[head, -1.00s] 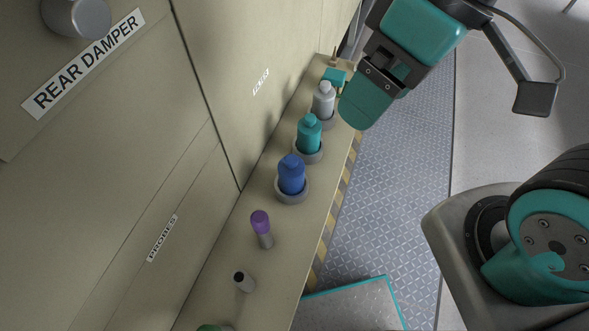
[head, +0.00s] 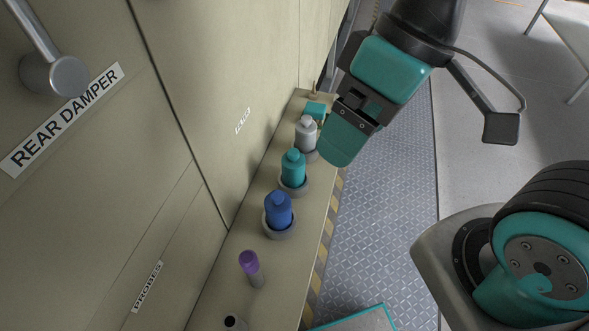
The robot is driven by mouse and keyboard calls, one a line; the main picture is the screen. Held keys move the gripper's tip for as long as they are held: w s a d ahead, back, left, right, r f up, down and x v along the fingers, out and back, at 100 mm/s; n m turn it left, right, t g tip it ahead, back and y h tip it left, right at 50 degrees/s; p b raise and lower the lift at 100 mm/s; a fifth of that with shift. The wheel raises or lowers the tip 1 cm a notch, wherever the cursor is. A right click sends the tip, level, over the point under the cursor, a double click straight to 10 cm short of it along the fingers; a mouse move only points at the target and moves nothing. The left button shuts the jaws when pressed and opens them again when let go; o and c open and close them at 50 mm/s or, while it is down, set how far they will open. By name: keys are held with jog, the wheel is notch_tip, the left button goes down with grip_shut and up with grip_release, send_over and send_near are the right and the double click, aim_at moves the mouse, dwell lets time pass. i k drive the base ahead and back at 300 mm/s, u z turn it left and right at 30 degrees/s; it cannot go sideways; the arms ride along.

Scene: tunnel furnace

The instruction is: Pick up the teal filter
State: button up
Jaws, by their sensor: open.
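A teal bottle-shaped item (head: 293,168) stands upright in a grey ring on the narrow beige shelf, between a blue and a silver-grey bottle. A small teal block (head: 315,110) lies farther along the shelf, partly hidden behind the silver bottle. I cannot tell for certain which of the two teal things is the filter. My gripper (head: 344,139) is at the shelf's right edge, right of the silver bottle, pointing down-left. It is open and holds nothing visible. One finger largely covers the other, so the gap between them is hidden.
The blue bottle (head: 278,210) and the silver bottle (head: 306,134) stand close to the teal one in grey rings. A purple-topped item (head: 251,265) stands nearer. The beige cabinet wall (head: 215,60) borders the shelf (head: 296,240) on the left. Open floor (head: 385,210) lies right.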

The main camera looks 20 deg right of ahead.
aim_at(293, 162)
jog(key=k, duration=1)
jog(key=z, duration=1)
jog(key=i, duration=1.05)
jog(key=u, duration=2.2)
